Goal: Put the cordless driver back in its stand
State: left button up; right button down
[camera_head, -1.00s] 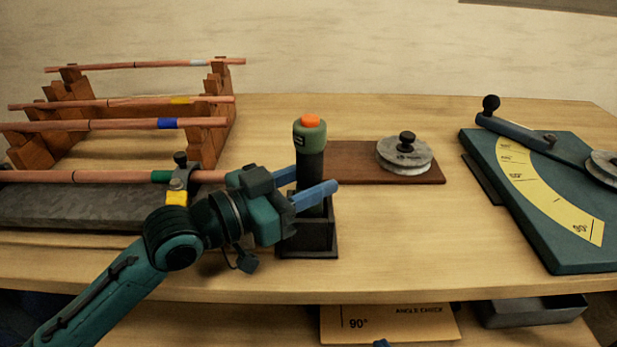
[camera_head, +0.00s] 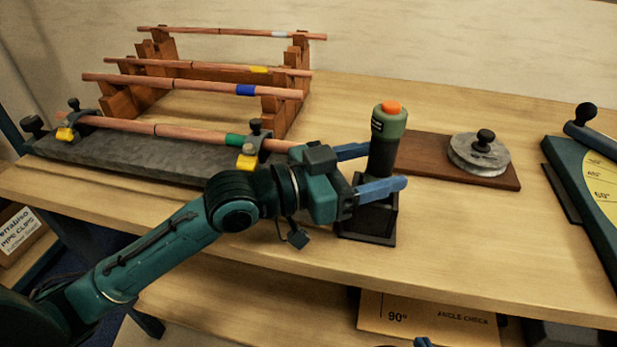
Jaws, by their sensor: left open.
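The cordless driver (camera_head: 384,150) has a dark body, a green top and an orange cap. It stands upright at the black square stand (camera_head: 367,238), its lower end apparently inside. The front finger of my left gripper (camera_head: 378,170) hides part of the joint between them. My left gripper is open, with one blue finger behind the driver and one in front of it. I cannot tell whether either finger touches. Only a small blue tip of my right gripper (camera_head: 423,342) shows at the bottom edge.
A brown board (camera_head: 425,153) with a grey disc (camera_head: 478,155) lies right of the stand. A green angle plate (camera_head: 585,195) is at the far right. A wooden rack (camera_head: 285,112) with copper pipes and a grey clamp block (camera_head: 130,160) are at left. Bench in front is clear.

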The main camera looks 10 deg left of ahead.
pick_arm(q)
jog(key=b+v, duration=0.2)
jog(key=v, duration=1)
pick_arm(e)
jog(key=shift+s+d+r+t, duration=0.25)
jog(key=shift+d+t, duration=0.05)
jog(key=shift+d, duration=0.1)
jog(key=shift+s, duration=0.1)
